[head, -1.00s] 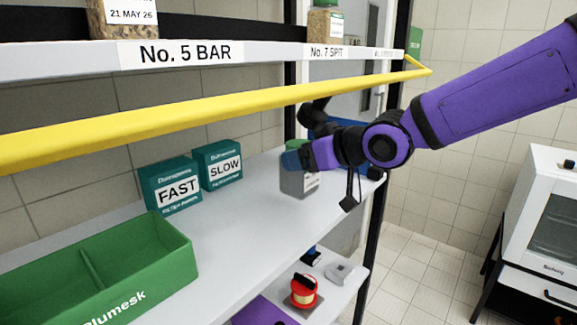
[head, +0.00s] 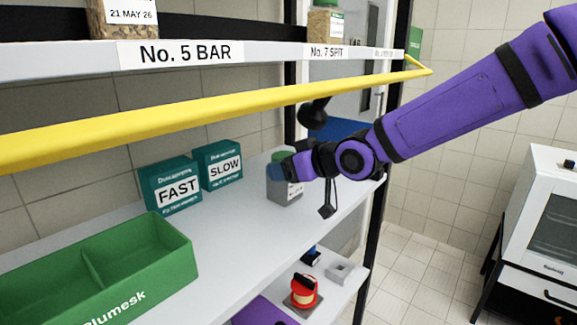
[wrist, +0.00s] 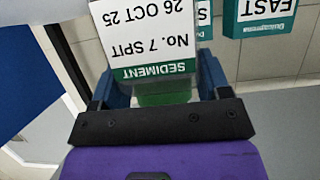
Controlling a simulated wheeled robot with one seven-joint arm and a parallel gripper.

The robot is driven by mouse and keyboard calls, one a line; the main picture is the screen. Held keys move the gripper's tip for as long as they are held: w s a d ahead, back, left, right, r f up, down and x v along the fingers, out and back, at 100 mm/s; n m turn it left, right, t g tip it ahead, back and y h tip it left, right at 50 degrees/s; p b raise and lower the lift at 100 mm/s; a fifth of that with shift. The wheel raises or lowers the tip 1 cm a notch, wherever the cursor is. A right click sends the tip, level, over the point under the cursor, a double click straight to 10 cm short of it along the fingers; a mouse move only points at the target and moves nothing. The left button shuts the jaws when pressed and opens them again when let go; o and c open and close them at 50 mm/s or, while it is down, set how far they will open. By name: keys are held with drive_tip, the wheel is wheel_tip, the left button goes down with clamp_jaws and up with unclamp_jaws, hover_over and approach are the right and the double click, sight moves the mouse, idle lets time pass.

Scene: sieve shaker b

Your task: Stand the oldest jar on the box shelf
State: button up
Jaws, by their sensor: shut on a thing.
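A jar of grey sediment (head: 284,190) with a green lid is in my gripper (head: 291,168), over the right part of the white box shelf (head: 235,235). The jar looks upright; I cannot tell whether its base touches the shelf. In the wrist view the jar's label (wrist: 148,38) appears upside down and reads "SEDIMENT No. 7 SPIT 26 OCT 25". My gripper (wrist: 160,85) is shut on the jar near its lid there. Another jar, dated 21 MAY 26 (head: 128,17), and a brown-filled jar (head: 325,25) stand on the upper shelf.
Teal FAST (head: 172,186) and SLOW (head: 218,167) boxes stand left of the held jar. A green divided bin (head: 150,290) is at the front left. A yellow bar (head: 200,112) runs across above the shelf. Shelf surface between bin and jar is clear.

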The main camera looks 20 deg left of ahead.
drive_tip(key=shift+f, duration=0.1)
drive_tip(key=o, duration=1.2)
drive_tip(key=shift+s+d+r, duration=0.1)
drive_tip(key=shift+d+r, duration=0.25)
drive_tip(key=shift+d, duration=0.2)
drive_tip(key=v, duration=1)
drive_tip(key=shift+s+d, duration=0.3)
drive_tip(key=shift+d, duration=0.05)
drive_tip(key=shift+r, duration=0.1)
